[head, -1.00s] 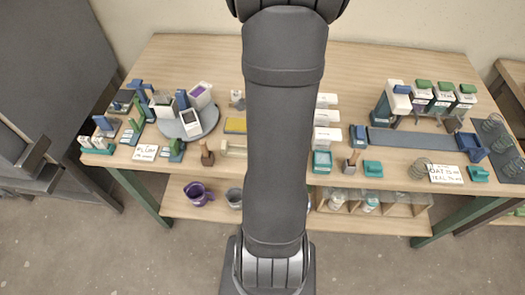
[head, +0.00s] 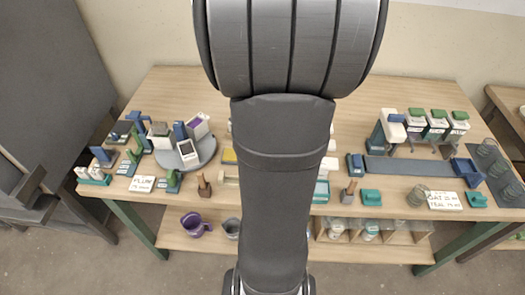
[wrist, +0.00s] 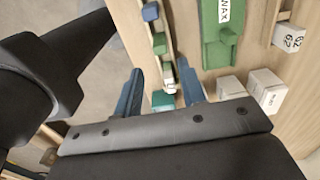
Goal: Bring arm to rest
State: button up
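My gripper (wrist: 160,88) shows in the wrist view as two blue fingers with a clear gap between them. It is open and holds nothing that I can see. Past the fingertips, a teal box (wrist: 162,100) stands on the bench; it looks beyond the fingers, not in their grip. In the head view my dark arm rises over the middle of the wooden bench (head: 400,85) and hides its centre. The gripper itself does not show there.
A round grey turntable (head: 207,150) with boxes stands at the left. A purple jug (head: 195,224) is on the lower shelf. Green-lidded tubs (head: 437,122) stand at the back right, behind a dark strip (head: 412,167). A white label card (head: 444,200) lies at the front right.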

jog(key=f, duration=0.4)
jog(key=d+f, duration=0.1)
jog(key=f, duration=0.2)
jog(key=shift+d, duration=0.45)
